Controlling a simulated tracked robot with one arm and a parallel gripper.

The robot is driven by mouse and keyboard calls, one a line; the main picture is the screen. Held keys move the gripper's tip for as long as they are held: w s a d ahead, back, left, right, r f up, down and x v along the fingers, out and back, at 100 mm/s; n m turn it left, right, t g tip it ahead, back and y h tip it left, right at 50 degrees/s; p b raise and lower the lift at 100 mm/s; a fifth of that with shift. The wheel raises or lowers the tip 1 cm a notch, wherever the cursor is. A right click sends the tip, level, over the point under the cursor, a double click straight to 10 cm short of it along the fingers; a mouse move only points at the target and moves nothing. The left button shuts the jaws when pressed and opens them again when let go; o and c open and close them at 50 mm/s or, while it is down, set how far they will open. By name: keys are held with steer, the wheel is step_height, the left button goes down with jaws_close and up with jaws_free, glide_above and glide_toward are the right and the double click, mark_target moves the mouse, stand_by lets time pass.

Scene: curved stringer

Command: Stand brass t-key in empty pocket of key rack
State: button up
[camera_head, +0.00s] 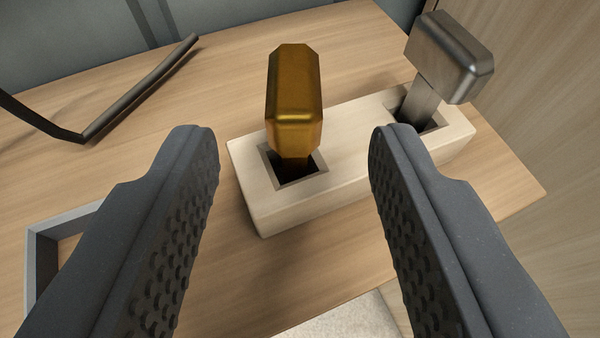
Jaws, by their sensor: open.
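The brass t-key (294,98) stands upright in the left pocket of the pale key rack (345,149), its stem down in the square hole. A dark steel t-key (452,58) stands in the right pocket of the same rack. My gripper (286,135) is open, with one finger to the left and one to the right of the brass t-key in the picture. There is a gap on both sides, and neither finger appears to touch it. The bottom of the brass stem is hidden inside the pocket.
The rack rests on a wooden tabletop (120,160) with a right edge close by. A dark bent rod (140,90) lies at the left back. A grey frame (42,250) is partly hidden behind my left finger. A wood panel is at the right.

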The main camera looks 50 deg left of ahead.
steer(key=shift+v, duration=2.5)
steer(key=w+d+r+m+t+h, duration=0.1)
steer(key=w+d+r+t+h, duration=0.2)
steer(key=r, duration=0.7)
steer(key=w+d+r+m+t+h, duration=0.1)
steer(key=d+r+m+h, duration=0.15)
steer(key=d+r, duration=0.5)
steer(key=w+d+r+m+t+h, duration=0.1)
steer(key=w+d+r+t+h, duration=0.15)
steer(key=r, duration=0.85)
steer(key=s+d+r+m+h, duration=0.1)
steer(key=s+r+m+h, duration=0.1)
steer(key=s+r, duration=0.35)
steer(key=s+d+r+m+h, duration=0.1)
steer(key=s+d+r, duration=0.1)
steer(key=r, duration=0.7)
steer(key=s+a+r+m, duration=0.1)
steer(key=s+a+r, duration=0.1)
steer(key=s+r, duration=0.3)
steer(key=s+a+r+m+y, duration=0.1)
steer(key=s+a+r, duration=0.2)
steer(key=s+r, duration=0.2)
steer(key=v, duration=0.3)
steer(key=shift+s, duration=0.3)
